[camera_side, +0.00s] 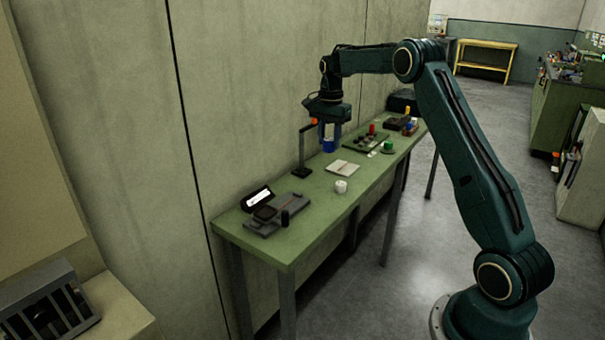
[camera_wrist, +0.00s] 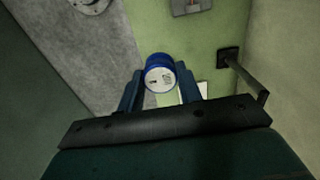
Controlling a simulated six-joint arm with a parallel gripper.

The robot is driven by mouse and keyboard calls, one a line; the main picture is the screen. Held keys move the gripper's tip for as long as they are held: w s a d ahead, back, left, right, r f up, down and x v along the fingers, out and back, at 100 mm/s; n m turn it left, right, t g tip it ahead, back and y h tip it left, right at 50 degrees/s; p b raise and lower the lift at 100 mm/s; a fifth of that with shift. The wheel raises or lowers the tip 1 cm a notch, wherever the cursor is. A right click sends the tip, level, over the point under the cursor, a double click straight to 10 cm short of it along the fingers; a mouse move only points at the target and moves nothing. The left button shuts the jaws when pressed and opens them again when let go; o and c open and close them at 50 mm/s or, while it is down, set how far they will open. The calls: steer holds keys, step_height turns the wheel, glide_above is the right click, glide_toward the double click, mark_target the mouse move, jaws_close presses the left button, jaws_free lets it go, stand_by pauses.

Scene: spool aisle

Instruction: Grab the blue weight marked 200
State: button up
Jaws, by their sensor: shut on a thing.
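A blue cylindrical weight (camera_side: 328,145) with a pale top face is held by my gripper (camera_side: 331,132) above the green table (camera_side: 290,238) in the side view. In the wrist view the same blue weight (camera_wrist: 158,62) sits between the tips of the two blue fingers of my gripper (camera_wrist: 160,78). The jaws are shut on it. Its pale face has dark marks too small to read. The weight appears clear of the table top.
A stand with an orange tip (camera_side: 303,150) is close to the left of my gripper. An open notebook (camera_side: 342,168) and a white cup-like piece (camera_side: 341,186) lie nearby. A grey scale-like device (camera_side: 275,212) is at the near end. Several coloured pieces and a tray (camera_side: 366,142) stand farther back.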

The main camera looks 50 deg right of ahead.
steer(key=shift+r, duration=0.7)
